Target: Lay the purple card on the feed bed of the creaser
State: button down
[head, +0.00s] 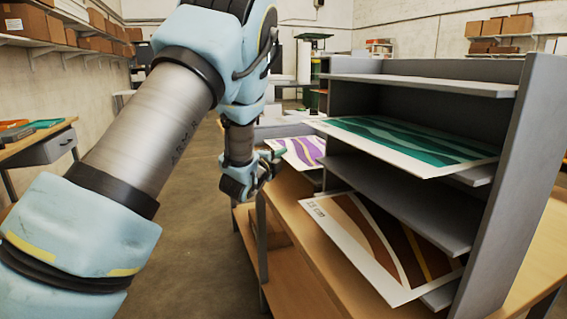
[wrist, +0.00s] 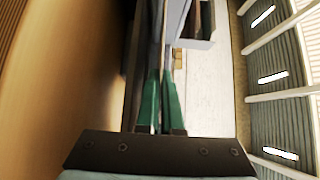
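The purple card (head: 304,151), white with purple wavy bands, shows in the head view just beyond the far end of the grey rack. My gripper (head: 278,158) is at the card's left edge. In the wrist view its green fingers (wrist: 162,105) are nearly together, with a thin edge-on strip between them, so it appears shut on the card. The card's right part is hidden behind the rack. I cannot clearly identify the creaser or its feed bed in either view.
The grey rack (head: 512,165) on a wooden table holds a teal card (head: 415,140) and, lower, a brown card (head: 375,235). A side table (head: 38,132) with a drawer stands at left. Open floor (head: 190,250) lies between.

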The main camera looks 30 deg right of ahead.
jog(key=shift+f, duration=1.65)
jog(key=c, duration=1.1)
grip_release()
jog(key=shift+a, duration=0.1)
